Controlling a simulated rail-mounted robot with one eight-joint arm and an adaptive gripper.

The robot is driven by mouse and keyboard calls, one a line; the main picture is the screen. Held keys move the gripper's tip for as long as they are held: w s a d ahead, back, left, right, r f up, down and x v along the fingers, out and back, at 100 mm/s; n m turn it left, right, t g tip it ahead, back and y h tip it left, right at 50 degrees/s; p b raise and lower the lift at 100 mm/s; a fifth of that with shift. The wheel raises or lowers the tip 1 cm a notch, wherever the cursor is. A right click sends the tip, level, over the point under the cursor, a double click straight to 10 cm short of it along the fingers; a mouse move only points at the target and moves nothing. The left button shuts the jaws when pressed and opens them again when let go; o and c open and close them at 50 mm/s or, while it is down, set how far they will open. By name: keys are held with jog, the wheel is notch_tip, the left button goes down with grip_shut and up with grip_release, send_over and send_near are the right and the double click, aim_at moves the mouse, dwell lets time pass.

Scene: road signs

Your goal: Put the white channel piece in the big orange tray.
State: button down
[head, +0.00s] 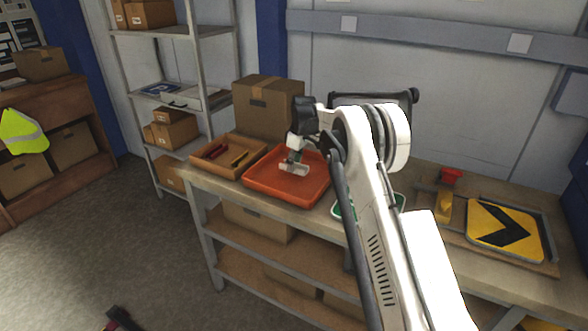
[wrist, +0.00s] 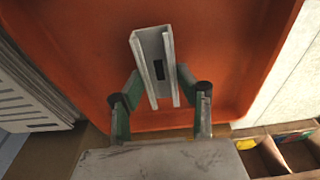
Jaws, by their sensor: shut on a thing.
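The white channel piece (wrist: 152,60) is a short U-shaped profile with a dark slot in its web. My gripper (wrist: 160,95) is shut on its lower end in the wrist view, one finger on each side. The big orange tray (wrist: 75,60) fills the background there, behind the piece. In the head view the tray (head: 270,194) lies on the bench, and my gripper (head: 290,160) points down over it with the white channel piece (head: 294,168) inside the tray's outline. I cannot tell whether the piece touches the tray floor.
A shallow wooden tray (head: 222,168) with red and yellow tools stands left of the orange tray. A cardboard box (head: 268,105) stands behind. A green-edged tray (head: 342,208) is partly hidden by my arm. A chevron sign (head: 505,232) lies at the right.

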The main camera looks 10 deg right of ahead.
jog(key=shift+f, duration=1.3)
jog(key=shift+f, duration=0.25)
jog(key=c, duration=1.2)
grip_release()
jog(key=shift+r, duration=0.1)
jog(key=shift+r, duration=0.15)
